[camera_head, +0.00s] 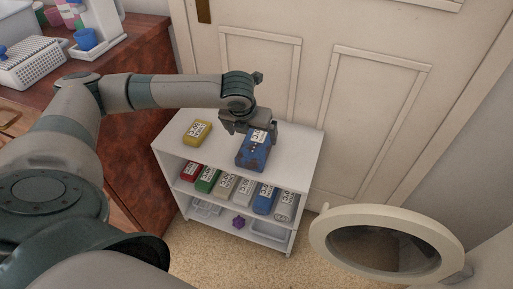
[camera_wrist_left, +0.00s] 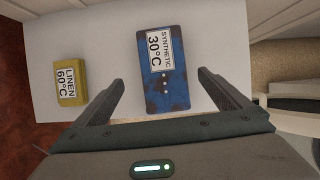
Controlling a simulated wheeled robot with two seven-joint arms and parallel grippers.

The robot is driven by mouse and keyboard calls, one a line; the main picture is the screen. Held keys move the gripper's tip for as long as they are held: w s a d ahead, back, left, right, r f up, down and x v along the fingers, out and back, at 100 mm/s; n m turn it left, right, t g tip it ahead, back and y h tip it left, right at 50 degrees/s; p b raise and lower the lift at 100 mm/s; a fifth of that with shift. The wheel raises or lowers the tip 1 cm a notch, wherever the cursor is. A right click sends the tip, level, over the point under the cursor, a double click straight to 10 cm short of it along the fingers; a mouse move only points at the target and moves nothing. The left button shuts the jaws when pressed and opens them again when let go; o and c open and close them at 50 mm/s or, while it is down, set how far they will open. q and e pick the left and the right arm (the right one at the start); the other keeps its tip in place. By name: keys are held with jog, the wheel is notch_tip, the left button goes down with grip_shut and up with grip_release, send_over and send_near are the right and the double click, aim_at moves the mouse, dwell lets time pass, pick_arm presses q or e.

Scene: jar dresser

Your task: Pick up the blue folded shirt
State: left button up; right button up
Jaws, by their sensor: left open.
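A blue folded shirt (camera_head: 252,155) with brown stains lies on the white top of the shelf unit. In the left wrist view the blue folded shirt (camera_wrist_left: 168,88) has a white label reading "SYNTHETIC 30°C". My left gripper (camera_head: 250,131) is open above the shirt's far end and covers part of it in the head view. In the wrist view its two fingers (camera_wrist_left: 160,82) are apart, one on each side of the shirt's near part, with nothing held. Whether they are down at the shirt's height I cannot tell. My right gripper is not in view.
A yellow folded item (camera_head: 197,132) labelled "LINEN 60°C" lies left on the same top. The shelf below holds several folded items, including another blue one (camera_head: 264,200). A wooden dresser (camera_head: 140,130) stands left, a round open door (camera_head: 388,245) right.

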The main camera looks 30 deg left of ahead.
aim_at(256, 142)
pick_arm(q)
jog(key=shift+f, duration=0.15)
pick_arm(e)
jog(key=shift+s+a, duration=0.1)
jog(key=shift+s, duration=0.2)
pick_arm(q)
jog(key=shift+w, duration=0.1)
jog(key=shift+w+d+f, duration=0.1)
jog(key=shift+w+f, duration=0.05)
jog(key=shift+f, duration=0.45)
jog(key=b+x, duration=0.1)
jog(key=x, duration=0.2)
jog(key=shift+d+f, duration=0.1)
jog(key=shift+d, duration=0.05)
jog(key=shift+w+f, duration=0.2)
jog(key=shift+f, duration=0.2)
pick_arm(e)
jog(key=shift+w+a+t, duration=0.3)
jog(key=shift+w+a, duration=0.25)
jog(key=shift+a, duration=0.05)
pick_arm(q)
jog(key=c, duration=1.2)
